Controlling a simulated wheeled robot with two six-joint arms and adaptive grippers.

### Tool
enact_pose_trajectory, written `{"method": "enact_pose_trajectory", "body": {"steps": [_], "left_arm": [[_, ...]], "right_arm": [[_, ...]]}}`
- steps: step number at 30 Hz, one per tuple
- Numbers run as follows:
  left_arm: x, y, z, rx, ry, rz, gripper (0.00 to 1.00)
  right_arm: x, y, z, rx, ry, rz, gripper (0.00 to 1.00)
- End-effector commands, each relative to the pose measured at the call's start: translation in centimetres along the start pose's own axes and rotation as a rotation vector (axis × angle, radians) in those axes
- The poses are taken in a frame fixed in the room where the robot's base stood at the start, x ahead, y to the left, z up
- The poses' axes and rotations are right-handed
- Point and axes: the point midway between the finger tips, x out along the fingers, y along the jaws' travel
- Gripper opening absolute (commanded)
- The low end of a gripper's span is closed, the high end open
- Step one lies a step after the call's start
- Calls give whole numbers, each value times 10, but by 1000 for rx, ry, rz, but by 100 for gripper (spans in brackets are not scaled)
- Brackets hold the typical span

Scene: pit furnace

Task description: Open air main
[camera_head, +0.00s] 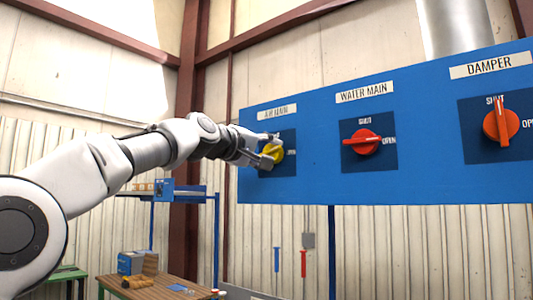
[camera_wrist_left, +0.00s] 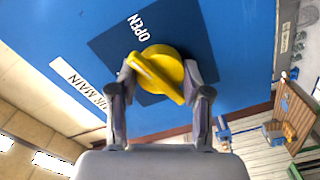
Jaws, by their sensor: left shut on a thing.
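The air main valve is a yellow knob (camera_head: 272,152) on a dark square plate under the AIR MAIN label (camera_head: 278,112), at the left end of the blue panel. My left gripper (camera_head: 268,150) is at this knob and partly hides it. In the left wrist view the fingers (camera_wrist_left: 160,98) are shut on the yellow knob (camera_wrist_left: 160,72), one on each side. Its raised bar lies slanted there, and the OPEN mark (camera_wrist_left: 139,27) is on the plate beyond it. The SHUT mark of this valve is hidden. My right gripper is not in view.
The blue panel (camera_head: 315,185) also carries a red WATER MAIN knob (camera_head: 365,142), its bar level toward OPEN, and a red DAMPER knob (camera_head: 500,122), its bar upright toward SHUT. A wooden table (camera_head: 160,288) with small items stands low at the left.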

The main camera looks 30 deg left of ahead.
Motion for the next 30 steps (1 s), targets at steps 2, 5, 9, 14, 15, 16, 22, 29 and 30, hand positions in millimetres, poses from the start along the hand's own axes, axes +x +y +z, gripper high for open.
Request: {"method": "enact_pose_trajectory", "body": {"steps": [2, 5, 9, 14, 15, 16, 22, 29, 30], "left_arm": [[-1, 4, -3, 59, 9, 7, 13], [-1, 3, -2, 130, 8, 7, 13], [-1, 3, -2, 206, 8, 6, 13], [-1, 3, -2, 262, 7, 5, 13], [-1, 2, -2, 271, 7, 5, 13], [-1, 2, -2, 277, 7, 4, 13], [-1, 2, -2, 294, 6, 4, 13], [0, 2, -1, 294, 4, 3, 13], [0, 2, -1, 294, 4, 2, 13]], "right_arm": [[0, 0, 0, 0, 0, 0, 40], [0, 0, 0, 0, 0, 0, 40], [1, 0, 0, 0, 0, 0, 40], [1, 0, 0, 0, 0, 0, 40], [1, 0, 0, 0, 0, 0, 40], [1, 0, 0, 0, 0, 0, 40], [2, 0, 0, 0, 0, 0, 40], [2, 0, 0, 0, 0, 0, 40], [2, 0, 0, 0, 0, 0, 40]]}}
